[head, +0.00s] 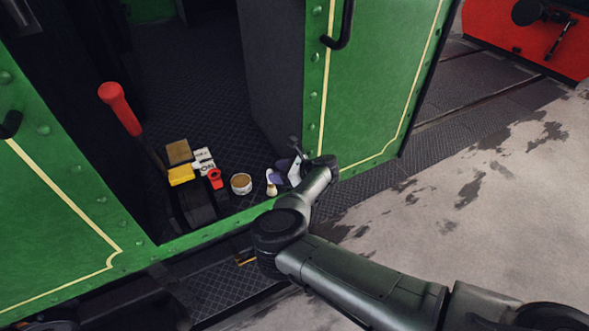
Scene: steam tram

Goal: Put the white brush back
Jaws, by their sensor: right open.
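A small white brush (271,186) with a cream lower end stands on the dark floor of the green tram's doorway, just inside the sill. My right arm reaches in from the lower right, over the sill. My right gripper (295,163) is open, just right of the brush and apart from it in the picture; the wrist partly hides its fingers. A purple and dark item lies close by the gripper, and I cannot tell what it is. My left gripper is not in view.
A round tin (241,184) stands left of the brush. Further left are a red part (215,179), white labelled blocks (203,160), a yellow block (181,174), a brown block (178,151) and a red-handled lever (120,108). The green door frame (312,90) rises behind my gripper.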

